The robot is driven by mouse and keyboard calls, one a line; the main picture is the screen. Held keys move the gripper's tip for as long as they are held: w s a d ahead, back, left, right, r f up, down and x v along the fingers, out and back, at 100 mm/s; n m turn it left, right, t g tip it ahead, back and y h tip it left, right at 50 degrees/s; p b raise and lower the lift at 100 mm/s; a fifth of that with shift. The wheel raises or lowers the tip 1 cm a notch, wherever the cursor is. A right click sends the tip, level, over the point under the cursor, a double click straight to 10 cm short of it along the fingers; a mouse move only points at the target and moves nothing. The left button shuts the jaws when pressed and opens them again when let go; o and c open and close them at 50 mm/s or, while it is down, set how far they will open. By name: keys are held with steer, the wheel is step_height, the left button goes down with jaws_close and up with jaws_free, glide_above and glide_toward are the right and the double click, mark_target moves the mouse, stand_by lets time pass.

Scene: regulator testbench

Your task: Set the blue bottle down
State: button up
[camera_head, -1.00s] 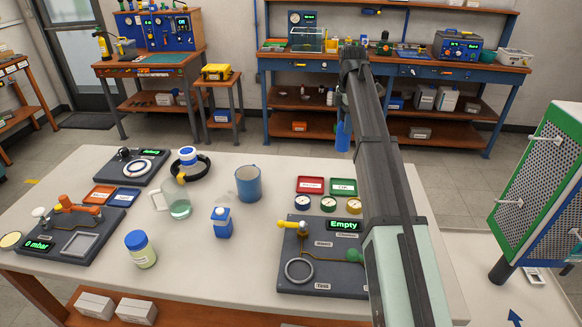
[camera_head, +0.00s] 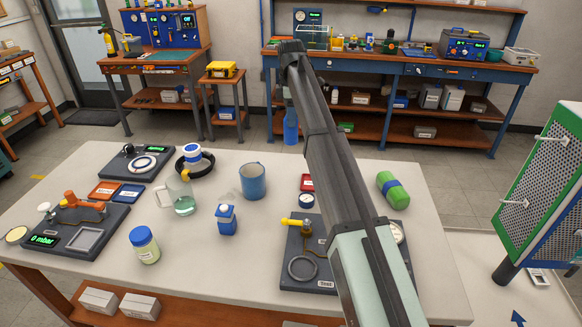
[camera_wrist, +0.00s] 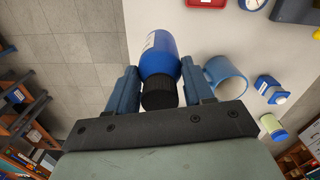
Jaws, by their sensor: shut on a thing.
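The blue bottle (camera_head: 290,127) hangs from my gripper (camera_head: 288,100) in the head view, appearing near the table's far edge. In the wrist view the blue bottle (camera_wrist: 160,52) has a black cap and a white label patch. My gripper (camera_wrist: 160,85) is shut on it, with one finger on each side near the cap.
The white table (camera_head: 330,168) carries a blue mug (camera_head: 252,181), a glass beaker (camera_head: 183,197), a blue-capped jar (camera_head: 144,245), a small blue container (camera_head: 226,219) and a green cylinder (camera_head: 393,190). My arm hides part of the test panel (camera_head: 300,285). The far centre of the table looks clear.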

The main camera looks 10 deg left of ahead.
mark_target(291, 142)
steer(key=shift+f+m, duration=0.3)
steer(key=shift+f, duration=4.7)
steer(key=shift+f, duration=0.2)
steer(key=o, duration=1.1)
steer(key=shift+o, duration=0.2)
step_height(291, 142, up, 12)
steer(key=shift+r, duration=0.2)
